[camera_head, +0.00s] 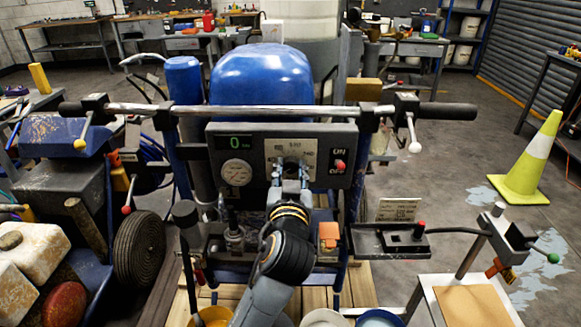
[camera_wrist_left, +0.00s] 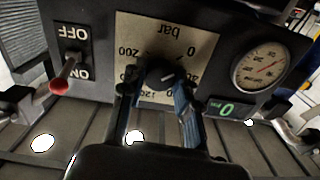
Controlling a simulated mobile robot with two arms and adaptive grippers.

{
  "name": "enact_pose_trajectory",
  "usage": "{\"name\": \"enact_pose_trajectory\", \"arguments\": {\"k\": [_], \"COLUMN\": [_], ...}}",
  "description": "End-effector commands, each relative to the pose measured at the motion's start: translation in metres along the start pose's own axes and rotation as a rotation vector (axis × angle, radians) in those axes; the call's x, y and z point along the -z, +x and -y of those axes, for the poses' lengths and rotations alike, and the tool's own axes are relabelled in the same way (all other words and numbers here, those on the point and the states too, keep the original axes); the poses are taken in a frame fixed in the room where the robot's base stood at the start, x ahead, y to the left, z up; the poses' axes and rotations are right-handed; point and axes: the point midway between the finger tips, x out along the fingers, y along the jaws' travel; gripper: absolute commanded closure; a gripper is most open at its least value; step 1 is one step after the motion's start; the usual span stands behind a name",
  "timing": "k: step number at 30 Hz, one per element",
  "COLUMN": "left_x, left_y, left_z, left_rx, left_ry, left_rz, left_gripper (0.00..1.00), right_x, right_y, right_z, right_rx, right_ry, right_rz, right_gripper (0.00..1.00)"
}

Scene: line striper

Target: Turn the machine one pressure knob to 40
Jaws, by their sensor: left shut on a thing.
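The striping machine's control panel (camera_head: 215,150) faces me. Its black pressure knob (camera_wrist_left: 160,73) sits on a beige bar dial (camera_wrist_left: 205,45), which shows upside down in the left wrist view. A small pale mark shows on the knob, but I cannot tell exactly which number it points to. My left gripper (camera_head: 290,172) reaches the dial from the front; in the left wrist view its fingers (camera_wrist_left: 157,92) are shut on the knob, one on each side. The fingers partly cover the lower dial numbers. The green display (camera_head: 235,142) reads 0. My right gripper does not show.
A round gauge (camera_head: 237,172) is left of the dial, and a red-tipped ON/OFF switch (camera_head: 339,166) is right of it. A handlebar (camera_head: 240,111) crosses above the panel. A yellow cone (camera_head: 532,165) stands on the floor at right.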

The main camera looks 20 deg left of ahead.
Motion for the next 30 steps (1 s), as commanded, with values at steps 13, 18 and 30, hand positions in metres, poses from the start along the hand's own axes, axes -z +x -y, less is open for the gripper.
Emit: {"name": "enact_pose_trajectory", "arguments": {"k": [13, 18, 30], "left_x": [0.005, 0.005, 0.003], "left_y": [0.000, 0.000, 0.001], "left_z": [0.001, 0.001, 0.001], "left_rx": [0.001, 0.001, 0.001], "left_ry": [0.370, 0.509, 0.721], "left_rz": [0.001, -0.001, -0.003], "left_gripper": [1.00, 1.00, 1.00], "right_x": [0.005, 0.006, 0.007], "right_y": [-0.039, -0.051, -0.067], "right_z": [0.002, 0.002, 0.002], "right_rx": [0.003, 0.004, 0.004], "right_ry": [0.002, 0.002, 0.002], "right_rz": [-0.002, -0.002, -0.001], "right_gripper": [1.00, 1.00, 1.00]}}
